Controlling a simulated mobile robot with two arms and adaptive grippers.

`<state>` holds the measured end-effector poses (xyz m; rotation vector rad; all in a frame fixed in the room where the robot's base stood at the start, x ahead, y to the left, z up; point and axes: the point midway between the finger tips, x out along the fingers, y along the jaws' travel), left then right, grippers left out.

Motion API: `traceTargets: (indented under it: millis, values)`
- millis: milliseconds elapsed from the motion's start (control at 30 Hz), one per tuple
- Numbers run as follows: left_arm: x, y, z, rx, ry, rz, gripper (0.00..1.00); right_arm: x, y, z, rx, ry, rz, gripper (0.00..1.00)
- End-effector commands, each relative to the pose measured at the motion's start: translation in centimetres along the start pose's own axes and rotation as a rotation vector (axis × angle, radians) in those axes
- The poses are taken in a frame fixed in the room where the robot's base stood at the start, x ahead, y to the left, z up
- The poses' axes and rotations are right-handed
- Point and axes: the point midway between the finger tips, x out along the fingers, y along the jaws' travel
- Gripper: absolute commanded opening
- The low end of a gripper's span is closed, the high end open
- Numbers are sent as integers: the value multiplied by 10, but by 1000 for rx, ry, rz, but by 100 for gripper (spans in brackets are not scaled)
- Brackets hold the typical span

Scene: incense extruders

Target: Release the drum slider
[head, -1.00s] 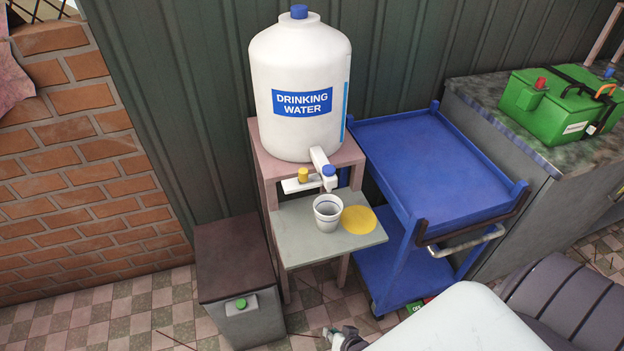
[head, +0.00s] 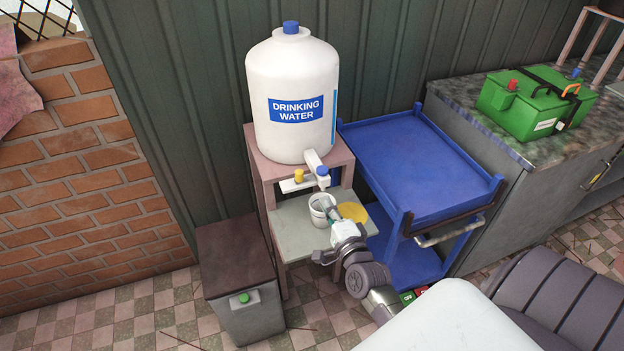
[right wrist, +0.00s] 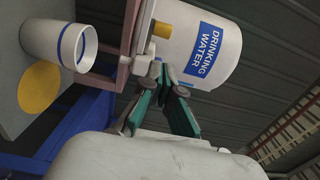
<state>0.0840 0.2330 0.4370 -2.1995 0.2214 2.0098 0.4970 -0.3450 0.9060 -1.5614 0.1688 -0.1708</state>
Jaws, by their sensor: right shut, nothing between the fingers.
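The white drinking water drum (head: 292,130) stands upright on a pinkish stand; it also shows in the right wrist view (right wrist: 215,38). Its white tap (head: 313,159) has a blue knob (head: 322,170) at the end. A white side bar (head: 290,187) carries a yellow knob (head: 298,175), which also shows in the right wrist view (right wrist: 162,29). My right gripper (head: 324,205) is shut and empty, below the tap and overlapping the cup in the head view. In the right wrist view its green fingers (right wrist: 168,83) meet near white tap parts; contact is unclear. My left gripper is out of view.
A white cup (head: 318,218) stands on the grey shelf (head: 290,240) beside a yellow disc (head: 353,211). A blue cart (head: 415,165) stands close on the right. A grey bin (head: 245,310) is at lower left. A green battery (head: 530,105) sits on the counter.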

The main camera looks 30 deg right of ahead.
Motion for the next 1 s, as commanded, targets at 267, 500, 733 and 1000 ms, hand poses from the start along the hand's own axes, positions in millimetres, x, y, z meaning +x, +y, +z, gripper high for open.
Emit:
traceTargets:
  millis: [267, 500, 733, 1000]
  values:
    - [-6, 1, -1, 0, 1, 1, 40, 25, -2, 1, -1, -1, -1, 0]
    - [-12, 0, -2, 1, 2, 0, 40, 70, -2, 0, -3, -1, -1, 0]
    - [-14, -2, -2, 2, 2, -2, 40, 96, 0, 1, -3, -2, 2, 0]
    - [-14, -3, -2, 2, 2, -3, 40, 100, 1, 1, -3, -1, 1, 0]
